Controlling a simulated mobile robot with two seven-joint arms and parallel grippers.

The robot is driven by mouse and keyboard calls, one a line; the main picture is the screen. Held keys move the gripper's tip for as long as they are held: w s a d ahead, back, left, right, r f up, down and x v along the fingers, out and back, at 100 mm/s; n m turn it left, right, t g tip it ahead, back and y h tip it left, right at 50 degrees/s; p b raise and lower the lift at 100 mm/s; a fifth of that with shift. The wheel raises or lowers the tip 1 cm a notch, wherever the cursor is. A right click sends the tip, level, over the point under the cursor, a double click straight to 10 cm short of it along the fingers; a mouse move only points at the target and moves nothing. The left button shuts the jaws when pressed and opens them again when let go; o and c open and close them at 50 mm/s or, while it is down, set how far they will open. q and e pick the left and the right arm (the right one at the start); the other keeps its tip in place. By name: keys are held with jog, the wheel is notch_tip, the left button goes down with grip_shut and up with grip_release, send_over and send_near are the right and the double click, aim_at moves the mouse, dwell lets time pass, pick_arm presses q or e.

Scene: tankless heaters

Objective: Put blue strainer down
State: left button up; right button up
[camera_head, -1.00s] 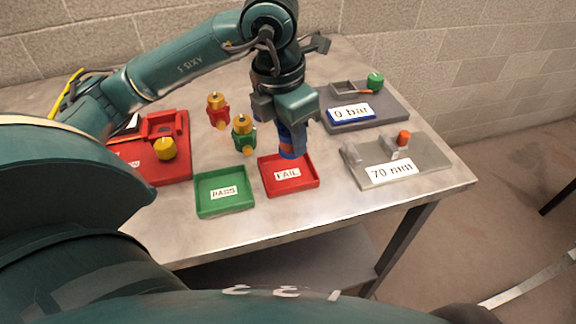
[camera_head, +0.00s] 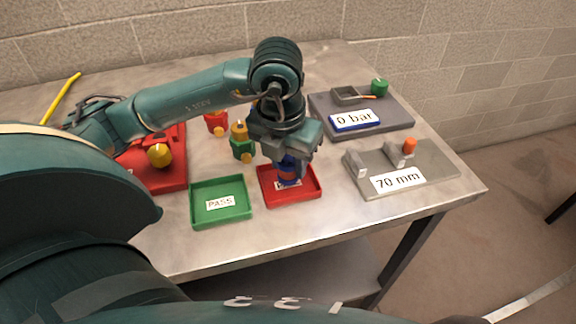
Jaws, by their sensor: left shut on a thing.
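The blue strainer (camera_head: 289,172), with an orange-brown band, is upright in the red FAIL tray (camera_head: 312,197), and hides most of the tray's label. Whether its base touches the tray floor I cannot tell. My left gripper (camera_head: 289,155) points down over the tray and is shut on the strainer's upper part, hiding its top. My right gripper is not in view.
The green PASS tray (camera_head: 221,218) is empty, left of the FAIL tray. A green strainer (camera_head: 241,147) and a red strainer (camera_head: 216,124) stand behind. Right are the grey 70 mm fixture (camera_head: 425,172) and the 0 bar fixture (camera_head: 390,120). A red fixture (camera_head: 170,180) stands left.

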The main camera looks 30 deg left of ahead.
pick_arm(q)
jog(key=shift+f, duration=0.8)
jog(key=shift+f, duration=0.15)
jog(key=o, duration=1)
